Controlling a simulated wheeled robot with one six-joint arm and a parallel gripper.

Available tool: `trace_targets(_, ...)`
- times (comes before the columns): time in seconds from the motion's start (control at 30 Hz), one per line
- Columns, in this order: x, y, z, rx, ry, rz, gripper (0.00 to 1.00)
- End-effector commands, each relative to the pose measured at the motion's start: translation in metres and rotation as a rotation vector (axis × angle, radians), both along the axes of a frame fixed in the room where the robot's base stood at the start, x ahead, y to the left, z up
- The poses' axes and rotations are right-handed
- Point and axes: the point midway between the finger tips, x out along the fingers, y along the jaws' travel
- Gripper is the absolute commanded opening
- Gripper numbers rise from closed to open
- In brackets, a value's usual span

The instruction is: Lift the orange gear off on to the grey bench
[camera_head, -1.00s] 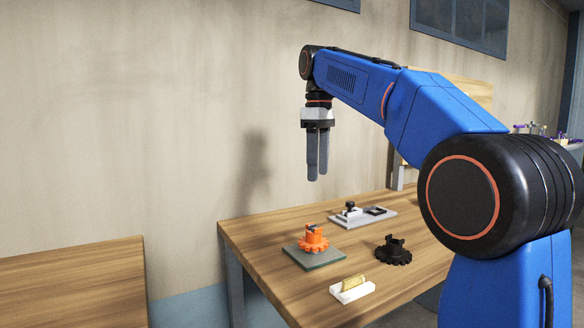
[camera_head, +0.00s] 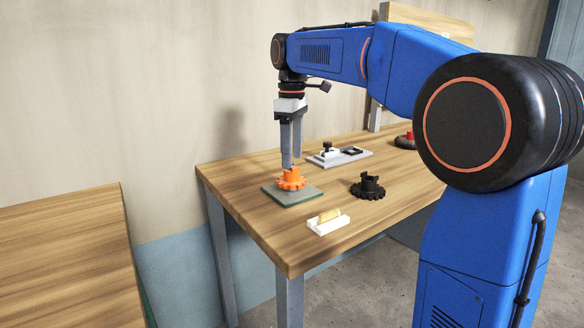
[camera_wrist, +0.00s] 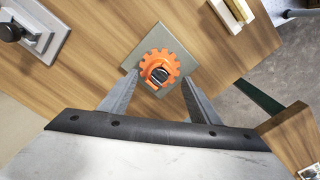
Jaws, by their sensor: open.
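The orange gear (camera_head: 291,183), with a raised hub, sits on a flat grey-green plate (camera_head: 305,196) on the wooden table. In the wrist view the gear (camera_wrist: 144,66) shows from above, with a dark part in its centre. My gripper (camera_head: 292,161) points down just above the gear, its fingers apart. In the wrist view my fingers (camera_wrist: 160,78) stand on either side of the gear and hold nothing. Whether a fingertip touches the hub I cannot tell. No clearly grey bench shows; the benches have wooden tops, and the near one has grey legs.
A black gear (camera_head: 369,191) stands right of the plate. A white holder with a yellow piece (camera_head: 328,224) is nearer the front edge. A grey fixture with a black knob (camera_head: 341,158) lies behind. A second wooden bench (camera_head: 60,245), bare where visible, stands at left across a gap.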

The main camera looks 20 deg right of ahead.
Motion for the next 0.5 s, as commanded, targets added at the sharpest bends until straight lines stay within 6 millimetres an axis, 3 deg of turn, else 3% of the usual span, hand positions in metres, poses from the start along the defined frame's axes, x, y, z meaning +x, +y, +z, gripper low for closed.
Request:
trace_targets(0.2,0.000,0.000,-0.030,0.000,0.001,0.000,0.57)
trace_targets(0.5,0.000,0.000,-0.044,0.000,0.000,0.000,0.57)
